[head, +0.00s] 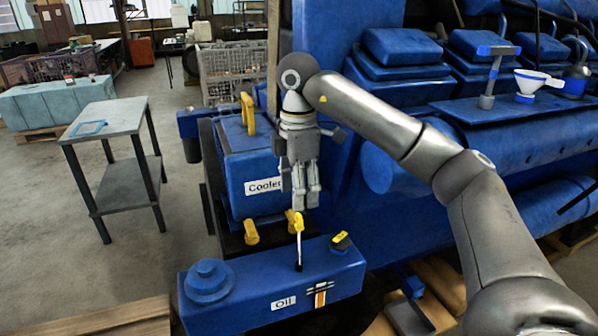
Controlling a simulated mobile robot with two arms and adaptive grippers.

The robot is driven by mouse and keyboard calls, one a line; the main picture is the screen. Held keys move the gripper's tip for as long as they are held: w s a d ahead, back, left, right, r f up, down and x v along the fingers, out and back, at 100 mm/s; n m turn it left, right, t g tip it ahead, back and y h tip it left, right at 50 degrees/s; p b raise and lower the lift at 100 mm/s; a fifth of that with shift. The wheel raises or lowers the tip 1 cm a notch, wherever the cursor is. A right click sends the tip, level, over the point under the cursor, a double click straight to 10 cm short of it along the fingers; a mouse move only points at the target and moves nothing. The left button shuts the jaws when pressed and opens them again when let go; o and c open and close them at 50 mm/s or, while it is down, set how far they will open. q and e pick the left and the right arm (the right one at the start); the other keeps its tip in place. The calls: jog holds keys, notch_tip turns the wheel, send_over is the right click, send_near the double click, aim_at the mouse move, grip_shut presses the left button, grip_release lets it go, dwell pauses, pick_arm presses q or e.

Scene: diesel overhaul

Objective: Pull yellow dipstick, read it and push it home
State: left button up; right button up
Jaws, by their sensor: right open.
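The yellow dipstick (297,222) stands upright in the top of the blue box labelled "Oil" (235,305). Its yellow handle is at the top, and a pale shaft runs down from it to a dark base on the box. My right gripper (305,204) points down with its fingers open, just above the yellow handle. In this view the fingertips come close to the handle; whether they touch it I cannot tell. A striped marking beside the label shows on the box front. My left gripper is not in view.
A blue box labelled "Cooler" (262,168) with a yellow handle (248,113) stands behind. A yellow knob (251,232), a yellow-topped cap (341,241) and a round blue cap (207,279) are near the dipstick. The blue engine (500,135) fills the right. A grey table (110,118) stands left.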

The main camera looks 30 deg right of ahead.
aim_at(299, 214)
jog(key=shift+r, duration=2.15)
